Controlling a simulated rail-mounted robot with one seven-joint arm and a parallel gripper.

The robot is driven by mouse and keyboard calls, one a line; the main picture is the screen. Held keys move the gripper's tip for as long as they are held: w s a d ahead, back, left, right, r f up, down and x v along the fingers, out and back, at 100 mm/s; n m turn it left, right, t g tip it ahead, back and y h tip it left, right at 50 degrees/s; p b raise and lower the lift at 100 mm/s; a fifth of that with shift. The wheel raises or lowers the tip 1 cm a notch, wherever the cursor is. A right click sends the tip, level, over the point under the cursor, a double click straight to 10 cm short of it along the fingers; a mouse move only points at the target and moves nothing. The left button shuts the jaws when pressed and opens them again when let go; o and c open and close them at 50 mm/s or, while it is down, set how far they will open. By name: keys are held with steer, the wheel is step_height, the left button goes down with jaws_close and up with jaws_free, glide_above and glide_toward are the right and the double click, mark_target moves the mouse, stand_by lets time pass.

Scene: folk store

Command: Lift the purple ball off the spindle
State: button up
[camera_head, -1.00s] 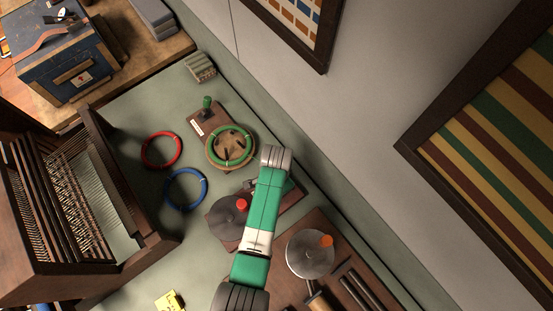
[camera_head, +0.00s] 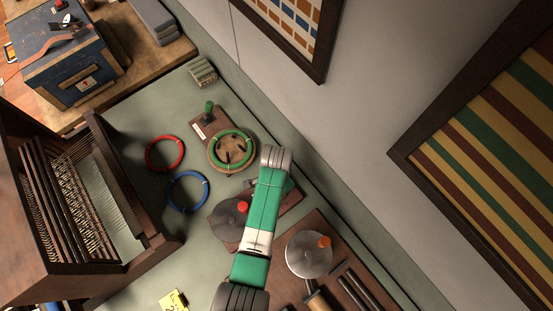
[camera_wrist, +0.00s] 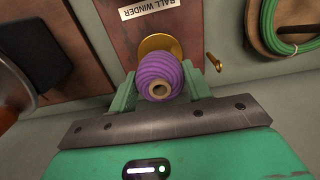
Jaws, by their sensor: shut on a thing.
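The purple ball (camera_wrist: 165,70), a ribbed ball of yarn with a pale hollow core facing me, is between the two green fingers of my gripper (camera_wrist: 160,88) in the wrist view. The fingers are shut on its sides. Behind the ball is a brass disc (camera_wrist: 158,44) on a brown board labelled BALL WINDER (camera_wrist: 115,30). The spindle itself is hidden behind the ball, and I cannot tell whether the ball is still around it. In the head view my green arm covers the ball and most of the winder.
A green ring lies on a round wooden holder (camera_head: 213,166), with red (camera_head: 148,160) and blue (camera_head: 172,202) rings to its left. Crank discs (camera_head: 309,252) stand near my arm. A loom (camera_head: 165,244) fills the left, and a wall (camera_head: 330,120) rises on the right.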

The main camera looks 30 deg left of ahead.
steer(key=shift+r+p, duration=3)
steer(key=shift+r, duration=0.35)
